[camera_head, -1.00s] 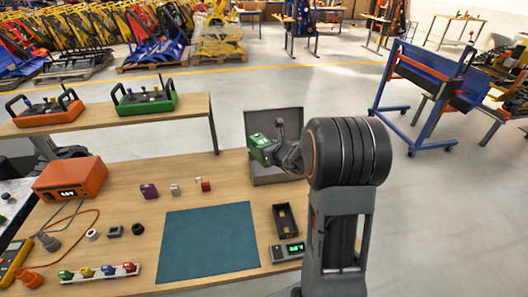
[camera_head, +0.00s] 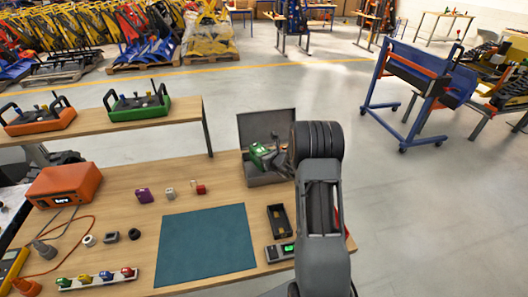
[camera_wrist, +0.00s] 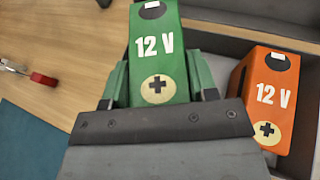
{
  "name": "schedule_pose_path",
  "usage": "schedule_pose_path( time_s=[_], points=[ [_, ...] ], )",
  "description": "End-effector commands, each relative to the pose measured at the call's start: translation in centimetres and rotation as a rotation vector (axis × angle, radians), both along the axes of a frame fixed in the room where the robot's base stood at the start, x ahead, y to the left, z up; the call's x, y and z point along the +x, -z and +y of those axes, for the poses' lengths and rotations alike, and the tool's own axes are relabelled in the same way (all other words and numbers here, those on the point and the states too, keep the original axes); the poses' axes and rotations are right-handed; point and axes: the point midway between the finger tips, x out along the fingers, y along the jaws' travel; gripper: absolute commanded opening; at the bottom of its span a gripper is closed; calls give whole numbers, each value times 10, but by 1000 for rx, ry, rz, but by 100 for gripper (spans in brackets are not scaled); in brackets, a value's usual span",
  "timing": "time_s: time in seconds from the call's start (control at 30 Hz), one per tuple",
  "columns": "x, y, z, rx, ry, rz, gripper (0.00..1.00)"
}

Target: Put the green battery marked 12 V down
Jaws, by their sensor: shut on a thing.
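The green battery marked 12 V (camera_wrist: 160,52) is between the fingers of my gripper (camera_wrist: 158,82), which is shut on it. In the head view the green battery (camera_head: 257,153) is at the open grey case (camera_head: 262,126), in front of its raised lid. I cannot tell whether it touches the case floor. An orange battery marked 12 V (camera_wrist: 268,92) sits in the case, to the right of the green one in the wrist view. My arm hides part of the case in the head view.
An orange device (camera_head: 64,187) is at the left.

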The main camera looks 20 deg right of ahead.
Motion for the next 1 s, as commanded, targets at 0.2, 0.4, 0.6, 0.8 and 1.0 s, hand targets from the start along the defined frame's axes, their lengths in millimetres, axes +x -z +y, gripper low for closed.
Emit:
schedule_pose_path(
  time_s=[0.2,0.4,0.6,0.8,1.0],
  points=[
    [2,8,0,0,-1,-12,0],
    [2,8,0,-2,-1,-14,0],
    [2,11,0,-1,-2,-12,0],
    [2,15,0,-1,-2,-12,0],
    [2,18,0,-1,-2,-12,0]
  ],
)
